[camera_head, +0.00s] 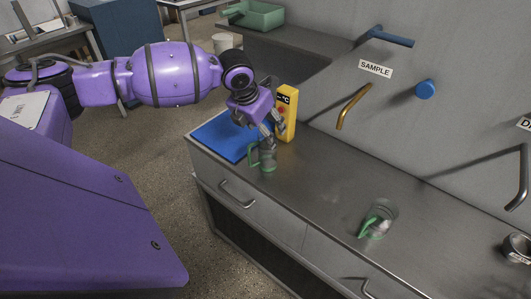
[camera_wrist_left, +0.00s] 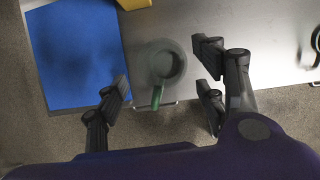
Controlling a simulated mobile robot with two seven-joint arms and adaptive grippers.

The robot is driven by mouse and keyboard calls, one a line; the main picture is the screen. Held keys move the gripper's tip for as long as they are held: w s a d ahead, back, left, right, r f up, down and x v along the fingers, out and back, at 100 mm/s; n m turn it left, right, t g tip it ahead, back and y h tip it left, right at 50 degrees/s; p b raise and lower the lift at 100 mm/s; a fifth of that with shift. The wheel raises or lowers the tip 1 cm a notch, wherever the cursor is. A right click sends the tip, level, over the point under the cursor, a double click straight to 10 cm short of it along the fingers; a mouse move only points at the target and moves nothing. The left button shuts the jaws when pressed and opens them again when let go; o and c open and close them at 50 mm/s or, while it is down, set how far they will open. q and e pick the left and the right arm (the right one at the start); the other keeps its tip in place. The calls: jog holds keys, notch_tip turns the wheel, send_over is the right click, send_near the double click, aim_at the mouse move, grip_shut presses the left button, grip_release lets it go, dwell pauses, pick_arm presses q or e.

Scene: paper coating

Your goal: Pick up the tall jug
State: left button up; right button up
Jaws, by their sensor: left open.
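A clear jug with a green handle (camera_head: 267,158) stands upright on the grey counter, beside the blue mat. It looks narrow and tall. In the left wrist view the jug (camera_wrist_left: 161,62) is seen from above, its green handle pointing toward my wrist. My left gripper (camera_head: 270,128) is just above the jug in the head view. In the left wrist view my left gripper (camera_wrist_left: 164,78) is open, with its fingers on either side of the jug and apart from it. A second clear jug with a green handle (camera_head: 378,219) stands further right. My right gripper is not in view.
A yellow device (camera_head: 287,113) stands close behind the jug. The blue mat (camera_head: 222,137) lies at the counter's left end. Wall taps, including a brass one (camera_head: 353,106), jut over the counter. The counter between the two jugs (camera_head: 320,182) is clear.

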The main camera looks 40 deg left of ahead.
pick_arm(q)
jog(key=shift+x, duration=1.35)
jog(key=shift+d, duration=0.1)
jog(key=c, duration=1.5)
grip_shut()
jog(key=shift+r, duration=0.15)
